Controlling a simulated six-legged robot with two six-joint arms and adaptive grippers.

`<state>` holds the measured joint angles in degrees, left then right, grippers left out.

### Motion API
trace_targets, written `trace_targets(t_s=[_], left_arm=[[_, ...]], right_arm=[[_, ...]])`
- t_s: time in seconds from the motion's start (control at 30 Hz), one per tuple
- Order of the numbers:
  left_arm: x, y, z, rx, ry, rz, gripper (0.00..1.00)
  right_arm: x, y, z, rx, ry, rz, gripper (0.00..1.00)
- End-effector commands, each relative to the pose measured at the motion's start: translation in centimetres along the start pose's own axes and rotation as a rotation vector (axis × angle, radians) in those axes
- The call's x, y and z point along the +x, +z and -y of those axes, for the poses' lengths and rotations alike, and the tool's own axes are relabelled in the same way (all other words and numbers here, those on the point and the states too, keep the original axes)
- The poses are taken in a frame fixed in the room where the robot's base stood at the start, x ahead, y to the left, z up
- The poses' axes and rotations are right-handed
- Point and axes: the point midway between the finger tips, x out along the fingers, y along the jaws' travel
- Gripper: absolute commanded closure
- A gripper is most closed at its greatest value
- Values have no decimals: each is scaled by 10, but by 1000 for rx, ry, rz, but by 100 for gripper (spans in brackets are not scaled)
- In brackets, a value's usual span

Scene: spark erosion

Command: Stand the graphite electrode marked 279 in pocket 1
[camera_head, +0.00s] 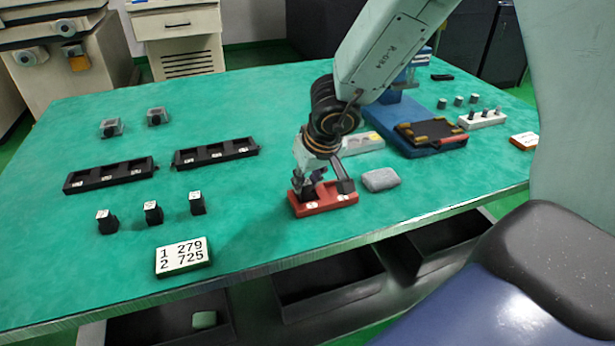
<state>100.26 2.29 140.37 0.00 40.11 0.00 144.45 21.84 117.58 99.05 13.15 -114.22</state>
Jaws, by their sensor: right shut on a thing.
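A red two-pocket holder (345,197) lies near the table's front edge, with small white labels on its front. My right gripper (320,186) reaches down over it, shut on a small dark block that looks like a graphite electrode. The fingers mostly hide the block, its mark and the pockets, so I cannot tell whether it touches the pocket floor. A white card (184,256) at the front reads 1 279 and 2 725. Dark electrodes with white top labels, a left one (107,222), a middle one (153,212) and a right one (197,203), stand apart; their marks are too small to read. My left gripper is out of view.
Black trays, one left (110,176) and one nearer the middle (215,153), lie behind the electrodes. A grey cloth-like block (380,179) sits close right of the red holder. A blue fixture (430,144) and a white rack (482,119) stand further right.

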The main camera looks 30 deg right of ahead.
Motion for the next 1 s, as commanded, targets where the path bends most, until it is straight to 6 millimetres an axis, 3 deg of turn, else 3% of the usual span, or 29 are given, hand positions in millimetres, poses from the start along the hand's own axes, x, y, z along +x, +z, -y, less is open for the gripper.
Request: trace_targets(t_s=[0.77, 0.8, 1.0], left_arm=[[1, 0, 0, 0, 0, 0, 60], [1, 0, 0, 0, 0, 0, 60], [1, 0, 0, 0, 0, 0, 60]], right_arm=[[5, 2, 0, 0, 0, 0, 100], [5, 2, 0, 1, -1, 0, 72], [5, 2, 0, 1, 0, 0, 55]])
